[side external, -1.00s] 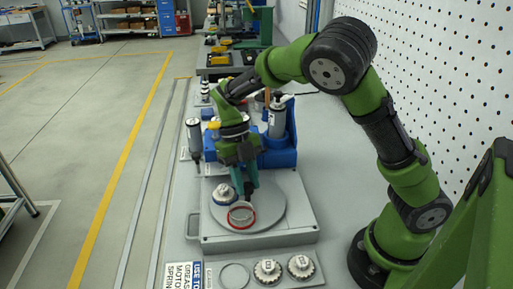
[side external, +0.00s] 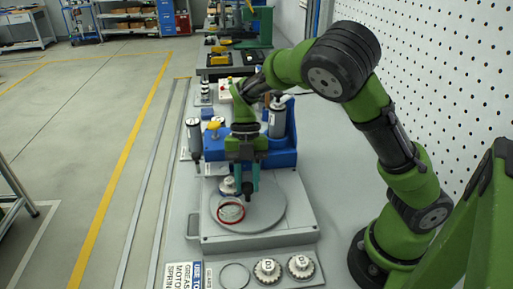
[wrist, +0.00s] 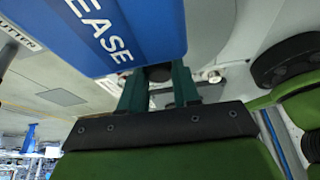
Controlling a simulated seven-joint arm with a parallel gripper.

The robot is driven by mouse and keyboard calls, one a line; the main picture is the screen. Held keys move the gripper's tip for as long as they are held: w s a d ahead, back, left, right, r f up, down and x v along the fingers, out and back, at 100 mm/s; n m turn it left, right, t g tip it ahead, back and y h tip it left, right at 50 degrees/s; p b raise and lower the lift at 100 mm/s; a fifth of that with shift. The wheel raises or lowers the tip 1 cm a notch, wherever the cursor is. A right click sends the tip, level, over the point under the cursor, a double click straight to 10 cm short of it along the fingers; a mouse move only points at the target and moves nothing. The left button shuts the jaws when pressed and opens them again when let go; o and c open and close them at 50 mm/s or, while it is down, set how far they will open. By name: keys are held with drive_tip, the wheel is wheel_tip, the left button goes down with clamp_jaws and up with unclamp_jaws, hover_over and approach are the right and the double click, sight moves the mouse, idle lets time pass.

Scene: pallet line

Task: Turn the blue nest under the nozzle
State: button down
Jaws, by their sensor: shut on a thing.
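A round grey turntable (side external: 272,212) sits on a grey base plate. The blue nest (side external: 226,186), with a pale part in it, is on its left rear, partly beside my fingers. A red ring nest (side external: 231,212) is at the turntable's front left. My gripper (side external: 248,190) points down over the turntable, shut on a small black knob (side external: 248,197). In the wrist view the dark knob (wrist: 160,73) also shows between the teal fingers. A blue stand (side external: 281,157) carrying a bottle (side external: 277,120) rises behind the turntable. The nozzle tip is hidden behind my gripper.
A dark-tipped bottle (side external: 193,138) stands left of the blue stand. The perforated wall (side external: 440,90) is on the right.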

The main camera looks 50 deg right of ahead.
drive_tip(key=shift+d+m+t+y, duration=0.15)
drive_tip(key=shift+m+t, duration=0.25)
drive_tip(key=shift+m, duration=0.7)
drive_tip(key=shift+a+m+t+y, duration=0.1)
drive_tip(key=shift+m+t+y, duration=0.25)
drive_tip(key=shift+m, duration=0.75)
drive_tip(key=shift+s+m+t, duration=0.15)
drive_tip(key=shift+m+t, duration=0.4)
drive_tip(key=shift+m, duration=1.35)
drive_tip(key=c, duration=0.8)
unclamp_jaws()
drive_tip(key=v, duration=1.7)
drive_tip(key=shift+s, duration=0.35)
